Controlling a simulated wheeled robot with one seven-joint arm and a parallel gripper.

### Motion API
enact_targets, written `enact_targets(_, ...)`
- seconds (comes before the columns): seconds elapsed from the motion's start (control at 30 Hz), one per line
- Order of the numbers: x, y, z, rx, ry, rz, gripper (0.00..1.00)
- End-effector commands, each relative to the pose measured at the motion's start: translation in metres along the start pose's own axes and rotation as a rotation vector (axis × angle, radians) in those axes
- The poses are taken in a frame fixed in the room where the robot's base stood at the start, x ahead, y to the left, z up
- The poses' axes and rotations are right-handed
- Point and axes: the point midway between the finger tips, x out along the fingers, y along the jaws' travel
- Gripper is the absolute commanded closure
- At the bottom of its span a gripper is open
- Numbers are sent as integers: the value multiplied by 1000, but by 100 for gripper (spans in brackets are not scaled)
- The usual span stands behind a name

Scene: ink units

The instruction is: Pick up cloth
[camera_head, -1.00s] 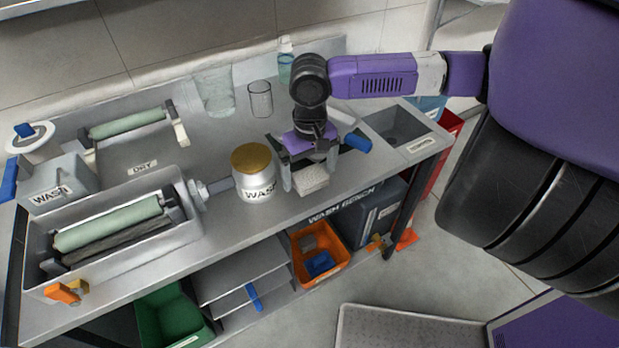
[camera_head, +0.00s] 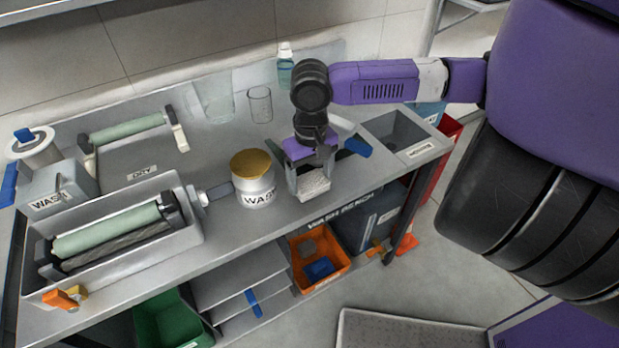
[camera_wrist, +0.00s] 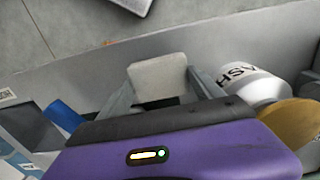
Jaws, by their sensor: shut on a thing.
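The cloth (camera_head: 313,184) is a small pale, textured block near the front edge of the wash bench, right of the WASH jar. My gripper (camera_head: 308,178) points down over it and is shut on it. In the wrist view the cloth (camera_wrist: 159,77) sits between the two grey fingers of my gripper (camera_wrist: 162,88). I cannot tell whether it still touches the bench top.
The WASH jar (camera_head: 254,180) with a gold lid stands close on the left. A blue-handled tool (camera_head: 357,147) lies on the right, near a sink (camera_head: 395,132). A beaker (camera_head: 260,104) and a bottle (camera_head: 285,65) stand behind. A roller tray (camera_head: 190,238) fills the left.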

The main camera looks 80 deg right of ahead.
Motion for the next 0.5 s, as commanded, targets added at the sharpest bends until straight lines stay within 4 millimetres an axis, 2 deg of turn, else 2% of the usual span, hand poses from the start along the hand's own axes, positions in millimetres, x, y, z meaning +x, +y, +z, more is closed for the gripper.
enact_targets(0.17, -14, 0, 19, 0, 1, 0, 64)
enact_targets(0.5, -55, 0, 96, -1, 2, 0, 64)
